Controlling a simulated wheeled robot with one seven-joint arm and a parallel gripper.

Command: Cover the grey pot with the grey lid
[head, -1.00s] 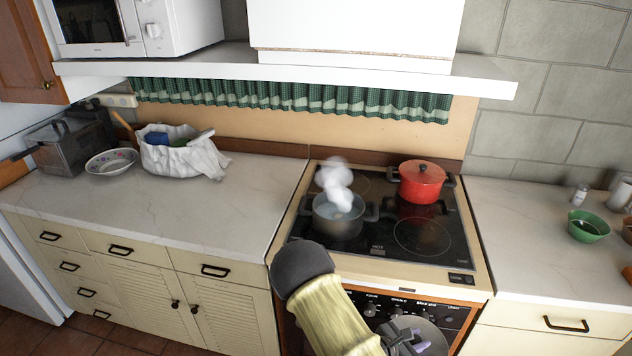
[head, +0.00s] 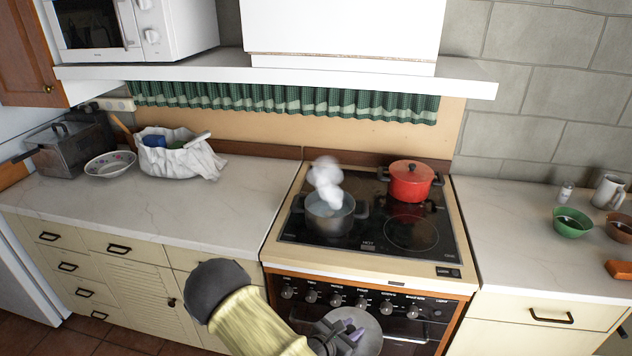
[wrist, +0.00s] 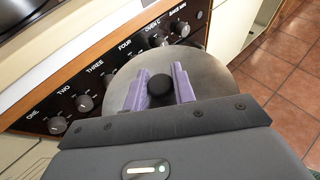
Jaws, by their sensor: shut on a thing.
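The grey pot (head: 330,222) stands open on the front left of the black hob, with white steam rising from it. My gripper (head: 350,332) is low in front of the oven's control panel, below and slightly right of the pot. It is shut on the black knob of the grey lid (head: 368,338). In the wrist view the lid (wrist: 207,72) is a round metal disc, with its knob between the two purple fingers of the gripper (wrist: 170,88). The lid is apart from the pot. Part of it is hidden by my gripper.
A red lidded pot (head: 411,182) stands at the back right of the hob (head: 300,226). The oven knobs (head: 360,304) are close behind the lid. A white shelf (head: 290,76) hangs above. The left worktop (head: 180,212) is clear in front. A green bowl (head: 572,223) sits on the right worktop.

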